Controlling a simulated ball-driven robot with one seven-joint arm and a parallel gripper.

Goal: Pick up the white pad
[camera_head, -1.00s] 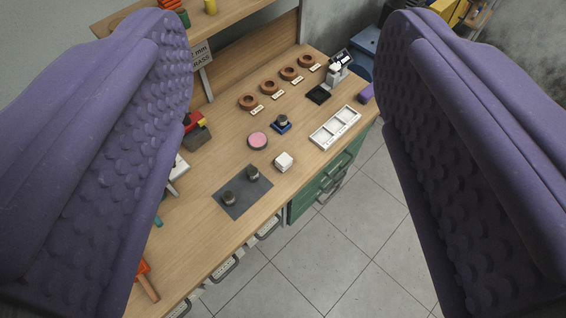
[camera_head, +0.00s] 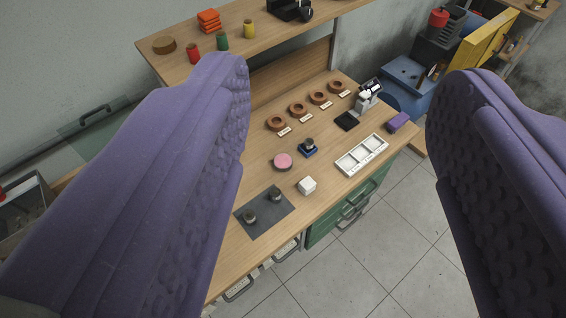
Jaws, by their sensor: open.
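My gripper (camera_head: 350,75) shows as two purple, studded fingers, spread wide at the left and right of the picture. Nothing is between them at close range. The pad lies well beyond the fingers, in the gap between them, and is fully in view.
The grey mat (camera_head: 264,213) carries two dark knobs. A white tray (camera_head: 362,155) lies to the right. Copper rings line the back under a shelf (camera_head: 255,42). Tiled floor is clear in front.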

